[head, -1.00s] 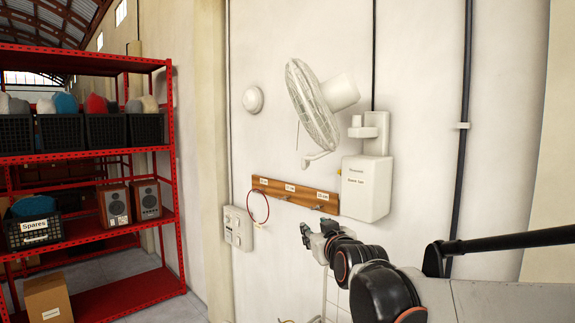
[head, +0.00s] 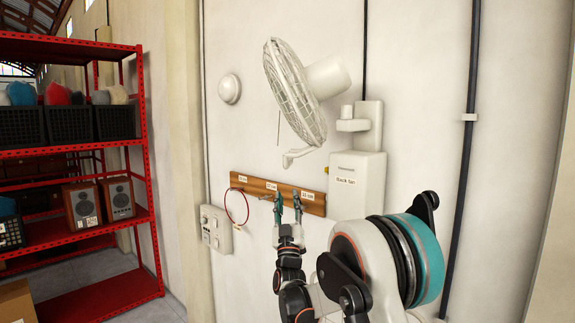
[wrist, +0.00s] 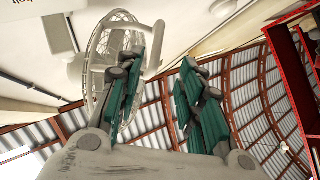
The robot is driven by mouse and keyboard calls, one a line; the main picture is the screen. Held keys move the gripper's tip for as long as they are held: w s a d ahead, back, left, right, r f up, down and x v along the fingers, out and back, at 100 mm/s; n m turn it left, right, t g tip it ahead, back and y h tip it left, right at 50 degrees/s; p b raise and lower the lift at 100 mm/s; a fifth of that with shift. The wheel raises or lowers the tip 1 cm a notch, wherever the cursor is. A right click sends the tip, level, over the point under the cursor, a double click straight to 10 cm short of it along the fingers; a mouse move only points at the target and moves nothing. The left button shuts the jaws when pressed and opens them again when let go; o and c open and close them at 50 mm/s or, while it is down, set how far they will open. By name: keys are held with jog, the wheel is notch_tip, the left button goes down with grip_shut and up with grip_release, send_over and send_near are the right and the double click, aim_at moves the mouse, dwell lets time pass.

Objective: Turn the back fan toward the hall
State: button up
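The back fan (head: 294,92) is a white caged fan on a wall bracket (head: 362,124), its cage facing left. Below the bracket is a white box (head: 356,182) labelled "Back fan". A thin pull cord hangs by the cage, and a pale handle-like piece (head: 298,155) sits under it. My gripper (head: 288,207) points up in front of the wooden hook rail, below the fan and apart from it. In the wrist view my gripper (wrist: 172,75) has its fingers spread with nothing between them, and the fan cage (wrist: 112,45) shows beyond the left finger.
The wooden rail (head: 262,187) carries hooks, size labels and a red ring (head: 237,206). A switch panel (head: 216,228) and a round wall fitting (head: 229,89) are on the wall. Red shelving (head: 148,150) with crates and speakers stands left. A dark pipe (head: 466,150) runs down the wall at right.

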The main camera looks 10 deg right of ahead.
aim_at(288, 165)
jog(key=shift+h, duration=0.3)
jog(key=p+x, duration=0.2)
jog(key=x, duration=1.2)
jog(key=shift+s+r+p, duration=0.1)
jog(key=shift+r+p, duration=0.05)
jog(key=shift+p, duration=0.2)
grip_shut()
